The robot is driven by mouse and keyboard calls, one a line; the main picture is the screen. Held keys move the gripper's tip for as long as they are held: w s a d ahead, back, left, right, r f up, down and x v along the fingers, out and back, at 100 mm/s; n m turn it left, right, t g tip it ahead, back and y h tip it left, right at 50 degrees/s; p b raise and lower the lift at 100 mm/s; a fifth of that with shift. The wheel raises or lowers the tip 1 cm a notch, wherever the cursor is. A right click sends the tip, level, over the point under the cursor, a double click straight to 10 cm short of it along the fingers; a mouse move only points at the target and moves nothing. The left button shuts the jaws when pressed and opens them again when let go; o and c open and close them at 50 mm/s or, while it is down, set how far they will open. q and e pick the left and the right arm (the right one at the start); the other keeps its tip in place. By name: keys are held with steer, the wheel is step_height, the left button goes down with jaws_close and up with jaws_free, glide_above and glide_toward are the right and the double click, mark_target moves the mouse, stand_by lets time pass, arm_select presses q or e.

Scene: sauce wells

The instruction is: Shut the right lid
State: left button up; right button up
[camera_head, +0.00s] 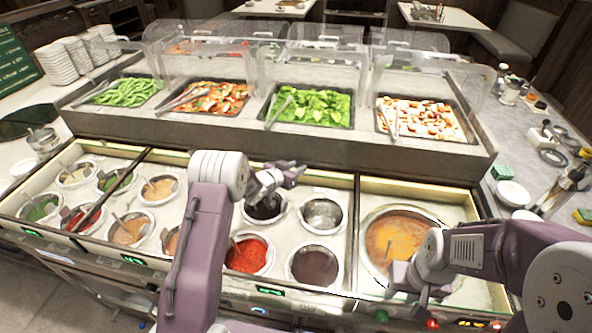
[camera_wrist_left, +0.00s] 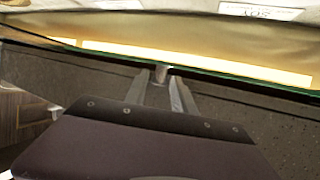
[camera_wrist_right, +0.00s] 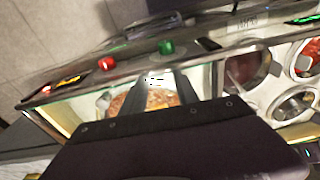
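The right-hand section of the counter holds a large round well (camera_head: 378,228) of orange soup. It looks uncovered, and I cannot clearly make out the right lid in the head view. My left gripper (camera_head: 293,172) is above the back edge of the middle wells. In the left wrist view its fingers (camera_wrist_left: 160,82) stand apart, with a small metal knob (camera_wrist_left: 161,72) at their tips by a green-edged glass panel (camera_wrist_left: 225,70). I cannot tell whether they touch the knob. My right gripper (camera_head: 398,275) is above the soup well's front part; its fingers (camera_wrist_right: 162,82) are apart and empty.
Sauce wells, among them a red one (camera_head: 250,255) and a dark one (camera_head: 313,265), fill the middle section. Food trays (camera_head: 310,106) under clear guards stand behind. A green button (camera_head: 381,316) and a red button (camera_head: 432,323) line the front edge.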

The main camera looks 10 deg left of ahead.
arm_select(q)
steer(key=shift+w+d, duration=0.1)
steer(key=shift+w, duration=0.05)
steer(key=c, duration=0.3)
jaws_close()
stand_by(0.9)
